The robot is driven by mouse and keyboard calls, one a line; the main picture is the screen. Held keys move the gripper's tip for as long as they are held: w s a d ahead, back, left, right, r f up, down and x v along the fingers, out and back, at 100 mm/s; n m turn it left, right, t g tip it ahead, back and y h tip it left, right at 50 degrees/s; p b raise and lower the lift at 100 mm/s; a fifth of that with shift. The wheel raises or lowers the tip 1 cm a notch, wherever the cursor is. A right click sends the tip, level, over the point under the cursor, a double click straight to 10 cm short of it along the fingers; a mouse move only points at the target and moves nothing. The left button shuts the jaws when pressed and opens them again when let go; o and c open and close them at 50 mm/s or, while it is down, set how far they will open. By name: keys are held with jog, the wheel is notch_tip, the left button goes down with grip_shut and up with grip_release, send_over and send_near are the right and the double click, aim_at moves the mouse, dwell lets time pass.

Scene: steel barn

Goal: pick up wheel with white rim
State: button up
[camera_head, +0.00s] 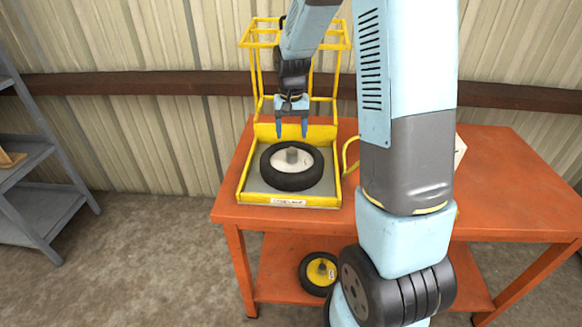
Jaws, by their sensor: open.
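The wheel with white rim (275,178) has a black tire and a grey hub standing up at its middle. It lies flat on the grey bed of a yellow-framed cart or scale (243,193) on the orange table. My gripper (292,130) is above and slightly behind the wheel, pointing down, with its two blue fingers apart and nothing between them. The fingertips look clear of the wheel, though the exact height is hard to tell. My arm comes in from the upper right and hides part of the table.
The yellow frame (257,75) rises behind and around my gripper. A wheel with yellow rim (320,271) is on the lower shelf of the orange table (520,190). A white object (460,151) is partly hidden behind my arm. A grey shelf (40,190) stands at left.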

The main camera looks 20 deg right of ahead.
aim_at(292, 150)
notch_tip(292, 150, down, 2)
jog(key=shift+f, duration=0.25)
jog(key=shift+s+f, duration=0.15)
jog(key=shift+f, duration=1.2)
jog(key=shift+s+f, duration=0.15)
jog(key=shift+f, duration=1.15)
jog(key=shift+c, duration=0.5)
grip_shut()
